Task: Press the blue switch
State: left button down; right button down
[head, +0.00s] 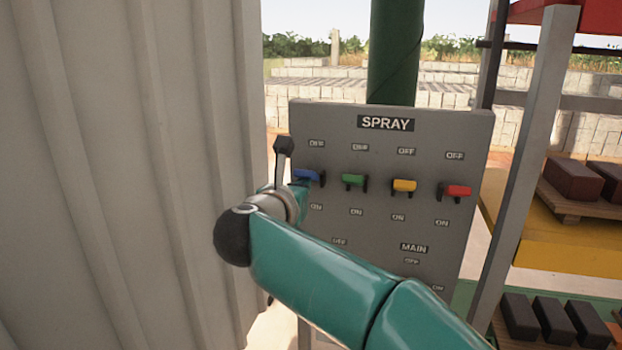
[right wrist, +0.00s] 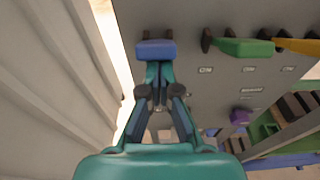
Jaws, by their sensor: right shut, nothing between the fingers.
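The blue switch (head: 308,175) is the leftmost in a row of coloured switches on the grey SPRAY panel (head: 455,125). It sits between an OFF label above and an ON label below. My right gripper (head: 300,187) is at the blue switch, partly hidden behind my own teal wrist. In the right wrist view, the shut, empty fingers (right wrist: 159,72) point at the blue switch (right wrist: 155,49), with their tips right at its near edge. I cannot tell whether they touch it. My left gripper is not in view.
Green (head: 353,180), yellow (head: 404,185) and red (head: 457,190) switches continue the row to the right. A corrugated wall (head: 130,150) stands close on the left. A rack (head: 540,120) with dark blocks is on the right. My arm hides part of the lower panel.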

jog(key=shift+r, duration=0.35)
jog(key=shift+w+d+r, duration=0.1)
jog(key=shift+r, duration=0.1)
jog(key=f+v, duration=0.1)
jog(key=v, duration=1.1)
jog(key=shift+f, duration=0.15)
